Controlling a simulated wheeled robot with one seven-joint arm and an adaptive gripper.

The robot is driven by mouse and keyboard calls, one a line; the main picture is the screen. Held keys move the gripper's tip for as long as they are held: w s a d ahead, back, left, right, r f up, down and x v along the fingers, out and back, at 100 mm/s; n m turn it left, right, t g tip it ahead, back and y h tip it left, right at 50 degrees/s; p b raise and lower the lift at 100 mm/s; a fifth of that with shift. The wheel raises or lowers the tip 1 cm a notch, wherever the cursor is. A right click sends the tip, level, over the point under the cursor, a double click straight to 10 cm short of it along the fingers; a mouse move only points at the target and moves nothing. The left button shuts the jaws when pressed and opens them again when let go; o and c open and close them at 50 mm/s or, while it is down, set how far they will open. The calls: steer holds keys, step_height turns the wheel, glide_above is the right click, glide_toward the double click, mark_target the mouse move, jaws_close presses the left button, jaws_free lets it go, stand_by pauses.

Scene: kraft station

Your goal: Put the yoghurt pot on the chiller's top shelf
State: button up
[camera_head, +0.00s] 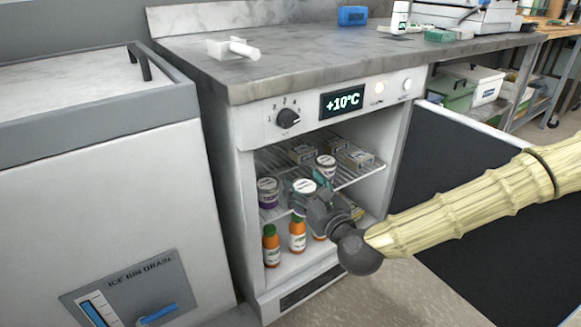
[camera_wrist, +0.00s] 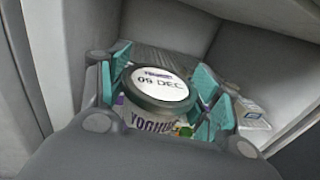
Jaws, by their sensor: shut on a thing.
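The yoghurt pot (camera_wrist: 158,84) has a pale lid marked 09 DEC and fills the middle of the wrist view. My gripper (camera_wrist: 163,98) is shut on it, with teal finger pads on both sides. In the head view, my gripper (camera_head: 311,195) reaches into the open chiller (camera_head: 243,135), and the held pot's pale lid (camera_head: 304,186) shows between its fingers. The chiller's top shelf (camera_head: 277,158) is a white wire rack. The pot is near the shelf's front; my gripper hides its base, so I cannot tell whether it touches the rack.
A purple-labelled jar (camera_head: 268,194) is left of the held pot, and another pale-lidded pot (camera_head: 326,162) is behind it. Small packs (camera_head: 302,153) lie at the back of the shelf. Orange bottles (camera_head: 271,246) stand below. The open door (camera_head: 440,165) is at right.

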steer(key=shift+w+a+f+b, duration=0.3)
steer(key=shift+w+f+b, duration=0.75)
steer(key=shift+w, duration=1.3)
steer(key=shift+w+a+f+b, duration=0.3)
steer(key=shift+w+f+b, duration=0.25)
steer(key=shift+w+b, duration=1.35)
steer(key=shift+w+a+f+b, duration=0.3)
steer(key=shift+w+f+b, duration=0.5)
steer(key=shift+w, duration=2.05)
steer(key=shift+f, duration=0.2)
steer(key=o, duration=1.2)
